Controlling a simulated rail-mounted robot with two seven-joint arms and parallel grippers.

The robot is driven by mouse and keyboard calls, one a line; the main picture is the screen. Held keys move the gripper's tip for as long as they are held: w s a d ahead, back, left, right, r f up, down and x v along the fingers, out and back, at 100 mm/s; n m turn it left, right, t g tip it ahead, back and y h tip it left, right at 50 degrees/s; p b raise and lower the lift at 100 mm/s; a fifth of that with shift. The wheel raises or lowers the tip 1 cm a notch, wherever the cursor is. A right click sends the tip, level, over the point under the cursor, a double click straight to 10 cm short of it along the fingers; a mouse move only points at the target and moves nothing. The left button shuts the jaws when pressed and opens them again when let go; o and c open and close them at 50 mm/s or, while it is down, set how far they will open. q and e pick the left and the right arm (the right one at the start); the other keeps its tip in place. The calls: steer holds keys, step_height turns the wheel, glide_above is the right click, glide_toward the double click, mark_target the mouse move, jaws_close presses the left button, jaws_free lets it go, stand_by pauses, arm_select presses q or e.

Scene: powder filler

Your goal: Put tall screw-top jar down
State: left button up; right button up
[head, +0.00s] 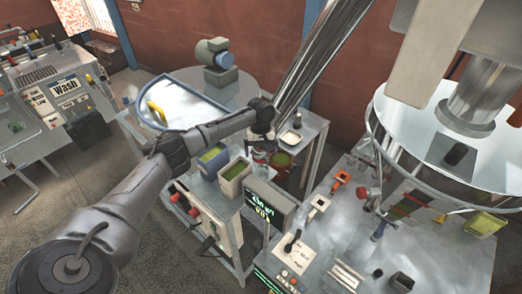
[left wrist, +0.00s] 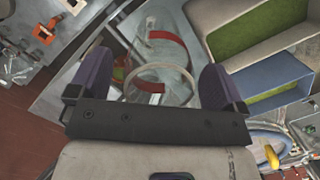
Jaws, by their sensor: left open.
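The tall screw-top jar (left wrist: 165,55) is clear glass with red bands, seen from above in the left wrist view. It stands between the two fingers of my left gripper (left wrist: 158,78), which are spread wide with a gap to the glass on each side. In the head view my left gripper (head: 262,138) is at the side table, pointing down. The jar there is small and mostly hidden, so I cannot tell its exact outline. My right gripper is not in view.
Green-filled bins (head: 235,172) stand beside the gripper on the cart, and they also show in the left wrist view (left wrist: 265,85). A display box (head: 268,207) stands in front. A workbench with small tools (head: 345,272) lies to the right. A wash station (head: 68,88) is at far left.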

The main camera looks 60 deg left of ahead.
arm_select(q)
steer(key=shift+r, duration=0.15)
steer(key=r, duration=0.3)
steer(key=a+r+b, duration=0.1)
steer(key=r, duration=0.3)
steer(key=w+r+b, duration=0.1)
steer(key=r, duration=0.3)
steer(key=shift+a, duration=0.2)
steer(key=shift+a+r, duration=0.1)
steer(key=shift+r, duration=0.35)
steer(key=shift+c, duration=1.1)
